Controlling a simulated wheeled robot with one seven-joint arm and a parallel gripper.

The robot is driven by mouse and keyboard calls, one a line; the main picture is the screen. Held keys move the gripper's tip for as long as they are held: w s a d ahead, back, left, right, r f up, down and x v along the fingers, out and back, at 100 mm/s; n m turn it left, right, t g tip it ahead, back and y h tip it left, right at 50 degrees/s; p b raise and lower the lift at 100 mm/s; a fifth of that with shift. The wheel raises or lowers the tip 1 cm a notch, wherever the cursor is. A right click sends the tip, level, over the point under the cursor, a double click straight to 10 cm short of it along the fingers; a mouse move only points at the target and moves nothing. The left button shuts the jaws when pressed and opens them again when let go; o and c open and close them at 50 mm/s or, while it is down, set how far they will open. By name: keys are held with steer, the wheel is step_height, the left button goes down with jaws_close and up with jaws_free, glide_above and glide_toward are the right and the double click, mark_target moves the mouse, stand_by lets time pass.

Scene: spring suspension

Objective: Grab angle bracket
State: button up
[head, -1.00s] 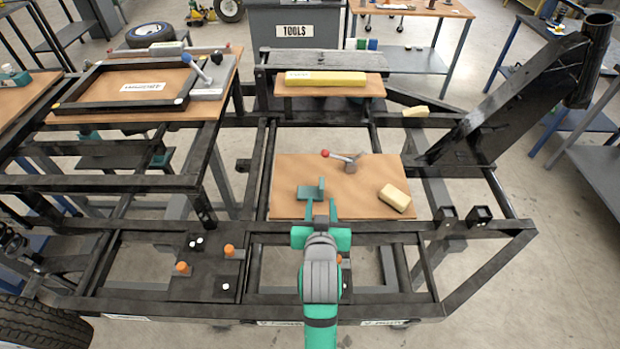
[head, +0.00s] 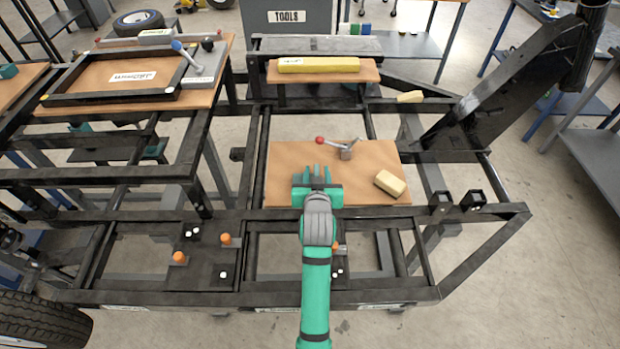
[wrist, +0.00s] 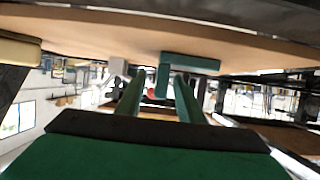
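The teal angle bracket (wrist: 192,63) stands on the brown board (head: 375,155). In the wrist view, which looks upside down, its flat leg lies against the board and its upright leg stands between my two fingers. My gripper (head: 318,174) is open in the head view, with its fingers pointing away from me over the board. In the wrist view the fingers (wrist: 158,92) are apart, with gaps showing beside the bracket's upright leg. My gripper hides most of the bracket in the head view.
On the same board are a red-knobbed lever clamp (head: 345,150) behind my gripper and a yellow block (head: 390,183) to its right. A dark metal frame (head: 470,215) surrounds the board. Orange-capped pegs (head: 226,239) stand on the frame's front left.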

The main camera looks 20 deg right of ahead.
steer(key=shift+w, duration=0.1)
steer(key=shift+c, duration=0.6)
jaws_close()
steer(key=shift+r, duration=0.1)
